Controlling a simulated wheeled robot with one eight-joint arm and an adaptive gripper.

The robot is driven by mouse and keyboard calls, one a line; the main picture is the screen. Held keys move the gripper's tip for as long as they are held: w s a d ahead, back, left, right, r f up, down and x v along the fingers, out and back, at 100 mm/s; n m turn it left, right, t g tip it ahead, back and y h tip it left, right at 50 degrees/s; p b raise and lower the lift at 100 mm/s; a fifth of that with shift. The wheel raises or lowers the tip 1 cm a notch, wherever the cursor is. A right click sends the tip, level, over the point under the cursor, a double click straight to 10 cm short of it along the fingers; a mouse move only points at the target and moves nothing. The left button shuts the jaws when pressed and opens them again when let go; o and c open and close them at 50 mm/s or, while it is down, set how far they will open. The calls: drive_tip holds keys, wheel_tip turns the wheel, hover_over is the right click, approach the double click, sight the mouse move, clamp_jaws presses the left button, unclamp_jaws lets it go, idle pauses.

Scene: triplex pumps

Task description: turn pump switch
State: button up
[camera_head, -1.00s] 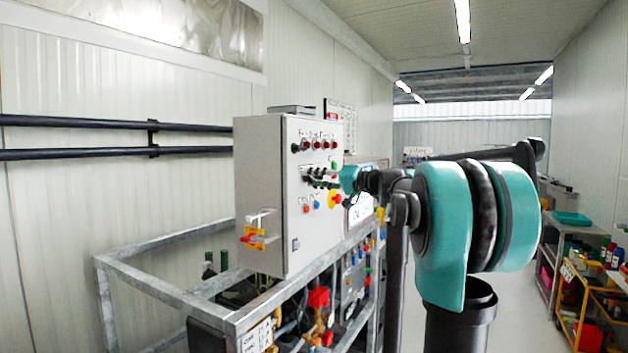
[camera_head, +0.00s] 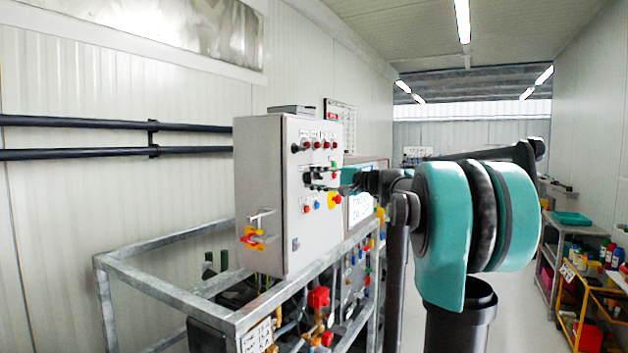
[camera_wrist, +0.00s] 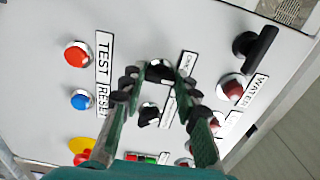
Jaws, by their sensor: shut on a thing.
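The grey control cabinet (camera_head: 262,195) stands at the middle left in the head view, its front panel carrying lamps, buttons and switches. In the wrist view, my gripper (camera_wrist: 160,84) is at the panel with its dark green fingers on either side of a small black switch (camera_wrist: 160,70), shut on it. A second black knob (camera_wrist: 149,116) shows between the fingers, nearer their bases. In the head view my gripper (camera_head: 328,178) is small at the panel's right part, and its grip is hard to make out. The switch labels are partly hidden by the fingers.
Close by on the panel are a red button (camera_wrist: 77,54), a blue button (camera_wrist: 82,99), a yellow-backed red button (camera_wrist: 82,150) and a large black rotary handle (camera_wrist: 256,49). A metal frame (camera_head: 165,300) with pipes stands below the cabinet. Shelves (camera_head: 580,230) line the right wall.

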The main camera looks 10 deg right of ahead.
idle(0.5)
drive_tip(key=o, duration=1.2)
drive_tip(key=shift+c, duration=0.2)
drive_tip(key=shift+d, duration=0.1)
drive_tip(key=v, duration=1.2)
